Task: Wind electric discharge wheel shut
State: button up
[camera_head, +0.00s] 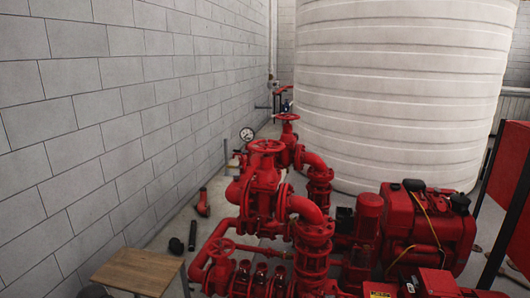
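Several red handwheels show on the red pump pipework, and I cannot tell by a label which one is the electric discharge wheel. A large handwheel (266,146) lies flat on top of a red upright valve body (262,190) in the middle. A second handwheel (287,116) sits farther back on a thinner stem. How far each is wound cannot be told. My gripper is not in view.
A red engine (430,225) stands right of the pipework. A large white ribbed tank (400,90) fills the back. A grey block wall (110,110) runs along the left. A wooden-topped stand (137,270) is at the front left. Loose fittings lie on the narrow floor strip between wall and pipes.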

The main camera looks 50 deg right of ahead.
aim_at(266, 148)
jog(key=z, duration=0.05)
jog(key=i, duration=1)
jog(key=u, duration=0.05)
